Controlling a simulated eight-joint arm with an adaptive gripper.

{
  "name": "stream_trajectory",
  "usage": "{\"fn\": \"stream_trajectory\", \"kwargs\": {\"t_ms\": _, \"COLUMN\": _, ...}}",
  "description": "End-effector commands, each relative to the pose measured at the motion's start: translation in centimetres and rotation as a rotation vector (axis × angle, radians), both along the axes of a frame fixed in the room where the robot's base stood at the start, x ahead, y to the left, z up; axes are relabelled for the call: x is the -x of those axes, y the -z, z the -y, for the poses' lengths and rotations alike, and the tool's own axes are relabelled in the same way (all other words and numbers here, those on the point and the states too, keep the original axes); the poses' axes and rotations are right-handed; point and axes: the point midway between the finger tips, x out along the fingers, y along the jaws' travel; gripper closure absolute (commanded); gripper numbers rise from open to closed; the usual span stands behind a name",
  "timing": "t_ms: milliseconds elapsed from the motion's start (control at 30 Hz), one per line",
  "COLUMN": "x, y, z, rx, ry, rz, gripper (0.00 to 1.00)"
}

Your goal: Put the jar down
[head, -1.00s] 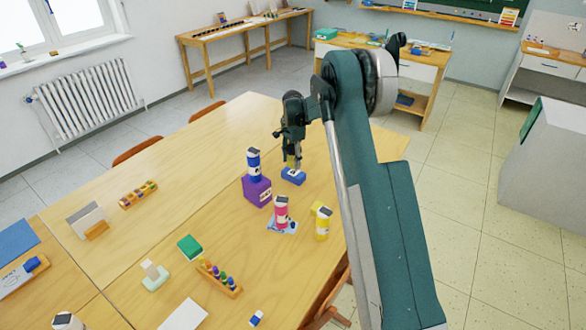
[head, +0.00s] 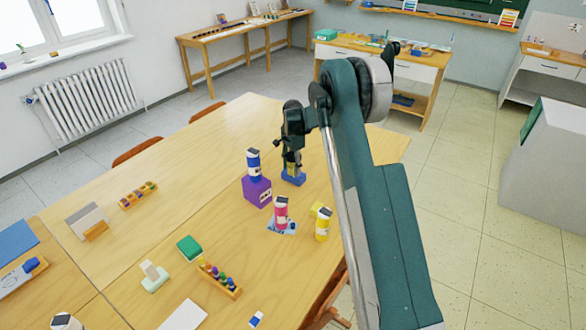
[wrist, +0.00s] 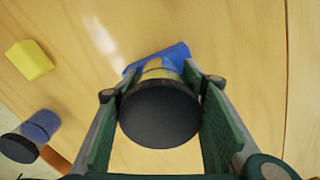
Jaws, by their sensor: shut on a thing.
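My gripper (head: 291,168) is low over the table, upright, with its fingers around a jar. In the wrist view the jar's round black lid (wrist: 160,115) faces the camera between the two green finger pads, and a strip of its yellowish side (wrist: 158,75) shows. A blue block (wrist: 172,52) lies directly beyond the jar; in the head view the block (head: 293,180) is under the gripper. The lid and fingers hide the jar's base, so I cannot tell whether it touches the block.
A pink bottle (head: 281,211) and a yellow bottle (head: 322,226) stand nearer the front. The table (head: 210,150) is clear toward the back left.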

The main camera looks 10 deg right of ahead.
Motion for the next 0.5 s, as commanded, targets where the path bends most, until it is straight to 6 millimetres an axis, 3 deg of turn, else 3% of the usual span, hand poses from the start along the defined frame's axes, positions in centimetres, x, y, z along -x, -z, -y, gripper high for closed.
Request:
{"fn": "stream_trajectory", "kwargs": {"t_ms": 267, "x": -0.01, "y": 0.34, "z": 0.00, "rx": 0.000, "ry": 0.000, "rz": 0.000, "gripper": 0.77}}
{"fn": "stream_trajectory", "kwargs": {"t_ms": 300, "x": -0.01, "y": 0.31, "z": 0.00, "rx": 0.000, "ry": 0.000, "rz": 0.000, "gripper": 0.56}}
{"fn": "stream_trajectory", "kwargs": {"t_ms": 400, "x": -0.01, "y": 0.28, "z": 0.00, "rx": 0.000, "ry": 0.000, "rz": 0.000, "gripper": 0.45}}
{"fn": "stream_trajectory", "kwargs": {"t_ms": 500, "x": -0.01, "y": 0.27, "z": 0.00, "rx": 0.000, "ry": 0.000, "rz": 0.000, "gripper": 0.45}}
